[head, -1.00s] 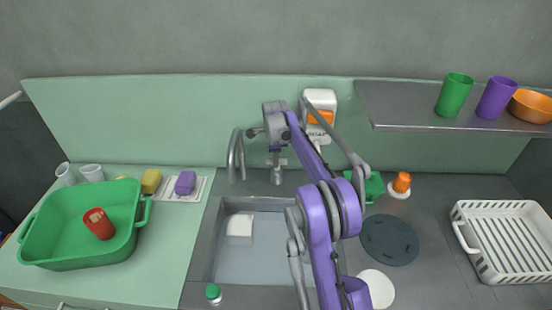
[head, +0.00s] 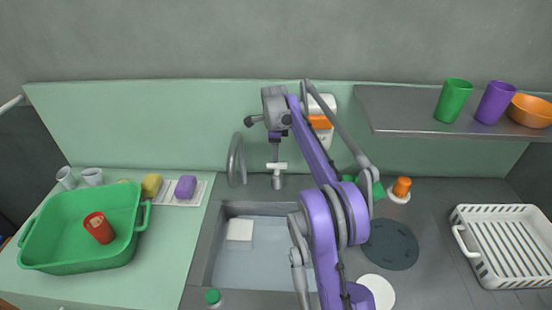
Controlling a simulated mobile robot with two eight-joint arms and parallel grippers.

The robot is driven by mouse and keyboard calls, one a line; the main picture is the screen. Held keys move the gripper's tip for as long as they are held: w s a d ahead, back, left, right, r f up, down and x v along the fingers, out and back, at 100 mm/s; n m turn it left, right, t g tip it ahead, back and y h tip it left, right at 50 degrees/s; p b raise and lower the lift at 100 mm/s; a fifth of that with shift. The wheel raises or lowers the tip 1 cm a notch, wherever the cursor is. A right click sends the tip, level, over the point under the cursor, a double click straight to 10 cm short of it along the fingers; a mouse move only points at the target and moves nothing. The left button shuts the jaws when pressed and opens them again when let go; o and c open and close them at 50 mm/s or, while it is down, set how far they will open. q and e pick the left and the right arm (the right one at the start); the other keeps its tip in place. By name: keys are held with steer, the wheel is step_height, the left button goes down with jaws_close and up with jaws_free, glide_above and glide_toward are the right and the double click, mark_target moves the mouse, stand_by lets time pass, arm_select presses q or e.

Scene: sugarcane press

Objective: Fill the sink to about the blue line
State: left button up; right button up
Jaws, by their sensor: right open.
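The grey sink (head: 210,250) is set into the counter, with a pale blue-grey surface inside. I cannot make out a blue line, and the water level is hard to tell. A white block (head: 240,229) shows at the sink's back left. The grey arched spout (head: 237,160) stands behind the sink. Right of it is the tap post (head: 277,182) with a white crossbar lever (head: 277,166). My right gripper (head: 276,152) is open, pointing down just above the lever; I cannot tell whether it touches. My right arm hides the sink's right part. My left gripper is out of view.
A green tub (head: 75,265) holding a red cup (head: 99,227) stands at left. Yellow and purple sponges (head: 186,187) lie beside it. A green-capped bottle (head: 213,297) is at the sink's front. A white rack (head: 505,245) is at right, below a shelf (head: 400,110) with cups.

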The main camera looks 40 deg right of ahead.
steer(key=shift+s+a+r, duration=0.1)
steer(key=shift+s+r, duration=0.05)
steer(key=shift+r, duration=0.75)
steer(key=shift+s+a+r, duration=0.1)
steer(key=shift+s+r, duration=0.05)
steer(key=shift+r, duration=0.75)
steer(key=s+a+r+n+t, duration=0.1)
steer(key=s+a+n, duration=0.45)
steer(key=a, duration=0.25)
steer(key=s+a+r+n+t, duration=0.1)
steer(key=s+a+n, duration=0.45)
steer(key=a, duration=0.35)
steer(key=s+a+f+n, duration=0.4)
steer(key=s+n, duration=0.1)
steer(key=s, duration=0.2)
steer(key=s+a+f+n+t+y, duration=0.1)
steer(key=s+a+f+n, duration=0.3)
steer(key=s, duration=0.3)
steer(key=s+a+f+n, duration=0.4)
steer(key=s+n, duration=0.2)
steer(key=s, duration=0.1)
steer(key=shift+a+t, duration=0.2)
steer(key=shift+t, duration=0.2)
